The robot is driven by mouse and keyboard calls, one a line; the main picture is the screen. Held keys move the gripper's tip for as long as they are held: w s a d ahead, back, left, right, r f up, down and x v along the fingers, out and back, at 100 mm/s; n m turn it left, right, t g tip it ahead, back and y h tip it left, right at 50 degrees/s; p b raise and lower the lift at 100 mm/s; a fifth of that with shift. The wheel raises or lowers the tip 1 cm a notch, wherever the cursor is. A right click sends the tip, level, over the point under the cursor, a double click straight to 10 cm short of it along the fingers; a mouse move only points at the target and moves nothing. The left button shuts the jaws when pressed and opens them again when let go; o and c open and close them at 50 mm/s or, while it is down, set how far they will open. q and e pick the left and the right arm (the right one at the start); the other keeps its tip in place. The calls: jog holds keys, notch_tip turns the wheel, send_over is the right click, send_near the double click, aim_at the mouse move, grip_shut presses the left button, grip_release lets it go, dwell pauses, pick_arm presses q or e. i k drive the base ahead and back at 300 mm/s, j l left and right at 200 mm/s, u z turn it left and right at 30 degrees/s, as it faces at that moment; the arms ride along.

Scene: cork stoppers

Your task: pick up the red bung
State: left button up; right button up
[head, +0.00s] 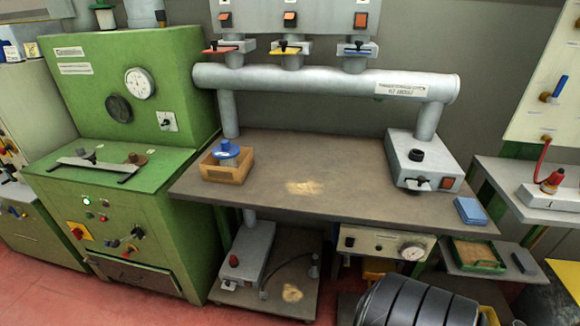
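A small red stopper-like piece (234,261), the likely red bung, sits on top of a grey box (250,252) on the low shelf under the workbench. A second red piece (552,182), with a red cable above it, stands on a pale box at the far right; it is too small to tell exactly what it is. A black stopper-like piece (416,155) sits on the grey box on the bench top. Neither of my grippers shows in the head view.
The brown bench top (330,175) overhangs the low shelf (292,268). On it are a wooden tray (226,174) holding a blue-topped item and a blue block (470,211); its middle is clear. A green machine (130,220) stands close left of the shelf.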

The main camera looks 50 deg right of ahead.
aim_at(233, 260)
jog(key=z, duration=0.95)
jog(key=i+j, duration=0.05)
